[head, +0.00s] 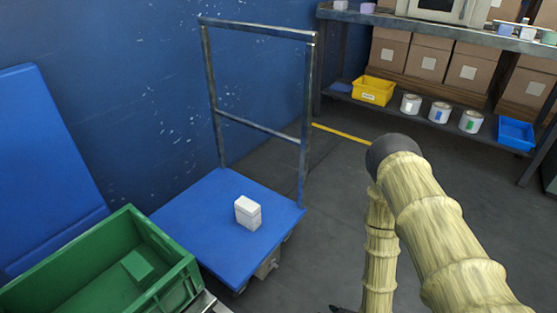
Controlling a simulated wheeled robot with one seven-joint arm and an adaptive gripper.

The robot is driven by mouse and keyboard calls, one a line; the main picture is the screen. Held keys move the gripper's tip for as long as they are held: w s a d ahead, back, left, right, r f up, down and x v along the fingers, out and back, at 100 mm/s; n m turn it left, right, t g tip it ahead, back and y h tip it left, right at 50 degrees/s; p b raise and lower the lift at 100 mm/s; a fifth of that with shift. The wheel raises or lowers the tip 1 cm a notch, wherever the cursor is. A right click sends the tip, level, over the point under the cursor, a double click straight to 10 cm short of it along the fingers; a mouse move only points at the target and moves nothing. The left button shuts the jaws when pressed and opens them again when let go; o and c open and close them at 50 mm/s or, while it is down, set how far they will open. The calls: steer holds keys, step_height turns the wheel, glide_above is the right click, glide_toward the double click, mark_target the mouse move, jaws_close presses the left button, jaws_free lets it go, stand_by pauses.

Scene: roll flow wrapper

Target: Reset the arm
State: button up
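My arm (438,235) shows at the right in the head view, covered in a pale yellow, ribbed sleeve. It rises from the bottom right to a dark, bent elbow joint (388,152). From there a second sleeved link (380,255) hangs down and leaves the picture at the bottom edge.
A blue platform cart (190,222) with a metal handle carries a white box (248,213). A green crate (182,284) stands at the lower left. Floor between is clear.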

steer(key=s+d+r+m+g+h, duration=0.25)
steer(key=s+r+m+g, duration=0.2)
steer(key=s, duration=0.65)
steer(key=s+d+r+m+g+h, duration=0.25)
steer(key=s+r, duration=0.25)
steer(key=s, duration=0.5)
step_height(320, 180, up, 38)
steer(key=p, duration=3.8)
steer(key=shift+f+y+p, duration=0.25)
steer(key=shift+y+p, duration=0.05)
steer(key=shift+y, duration=0.1)
